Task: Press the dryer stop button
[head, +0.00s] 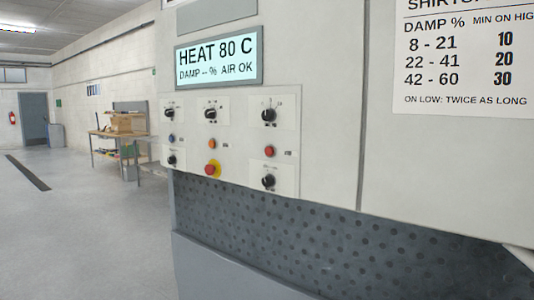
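The dryer's light control panel (240,126) fills the middle of the head view. A plain red button (269,151) sits on its right part, with a small dark label beside it, too small to read. A red mushroom button on a yellow base (212,169) sits lower, near the middle. I cannot read which button is marked stop. Neither of my grippers is in view, and nothing covers the buttons.
Several black knobs (269,115) stick out around the buttons. A display (219,58) above reads "HEAT 80 C". A dark perforated panel (330,245) lies below. A damp chart (465,60) hangs at right. A workbench (122,135) stands far left; open floor (85,220) lies before it.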

